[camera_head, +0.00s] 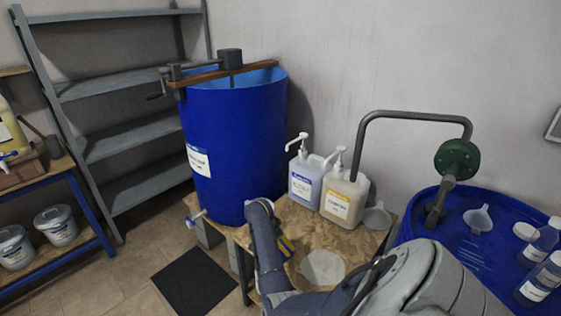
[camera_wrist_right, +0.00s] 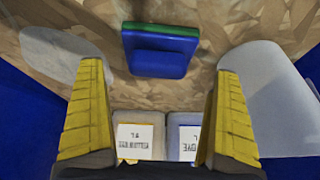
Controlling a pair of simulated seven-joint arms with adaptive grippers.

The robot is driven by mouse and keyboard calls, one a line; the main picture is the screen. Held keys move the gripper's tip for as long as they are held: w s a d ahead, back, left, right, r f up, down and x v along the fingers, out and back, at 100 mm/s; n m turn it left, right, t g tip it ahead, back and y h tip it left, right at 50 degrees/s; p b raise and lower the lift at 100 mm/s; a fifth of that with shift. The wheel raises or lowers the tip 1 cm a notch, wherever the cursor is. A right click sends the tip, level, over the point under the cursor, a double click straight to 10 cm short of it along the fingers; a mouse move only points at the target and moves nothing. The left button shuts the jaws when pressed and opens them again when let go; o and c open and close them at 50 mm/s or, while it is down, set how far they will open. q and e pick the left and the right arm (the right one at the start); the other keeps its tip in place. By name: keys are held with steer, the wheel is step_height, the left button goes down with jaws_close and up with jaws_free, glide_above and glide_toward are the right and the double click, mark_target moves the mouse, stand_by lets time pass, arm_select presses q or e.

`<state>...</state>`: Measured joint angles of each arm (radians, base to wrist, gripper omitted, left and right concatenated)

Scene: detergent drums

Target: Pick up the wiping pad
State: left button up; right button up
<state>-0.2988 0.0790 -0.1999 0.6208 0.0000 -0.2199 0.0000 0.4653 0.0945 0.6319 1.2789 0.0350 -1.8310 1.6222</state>
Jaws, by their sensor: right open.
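The wiping pad (camera_wrist_right: 160,50) is a blue block with a green layer along one long edge. In the right wrist view it lies on the tan patterned table top (camera_wrist_right: 215,15), upper centre. My right gripper (camera_wrist_right: 157,110) has two yellow fingers standing wide apart and empty. The pad shows beyond the fingertips, roughly centred between them, with no contact visible. I cannot make out the pad there. My left gripper is out of view.
Two pump jugs, one blue-labelled (camera_head: 304,185) and one yellow-labelled (camera_head: 343,200), stand behind the gripper. A funnel (camera_head: 376,216) stands beside them. A pale round disc (camera_head: 323,267) lies on the table. Blue drums stand left (camera_head: 235,145) and right (camera_head: 480,250).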

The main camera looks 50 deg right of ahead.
steer(key=shift+x, duration=2.9)
steer(key=shift+s+d, duration=0.1)
steer(key=shift+s, duration=0.05)
steer(key=shift+r, duration=0.1)
steer(key=c, duration=1)
steer(key=shift+r, duration=0.1)
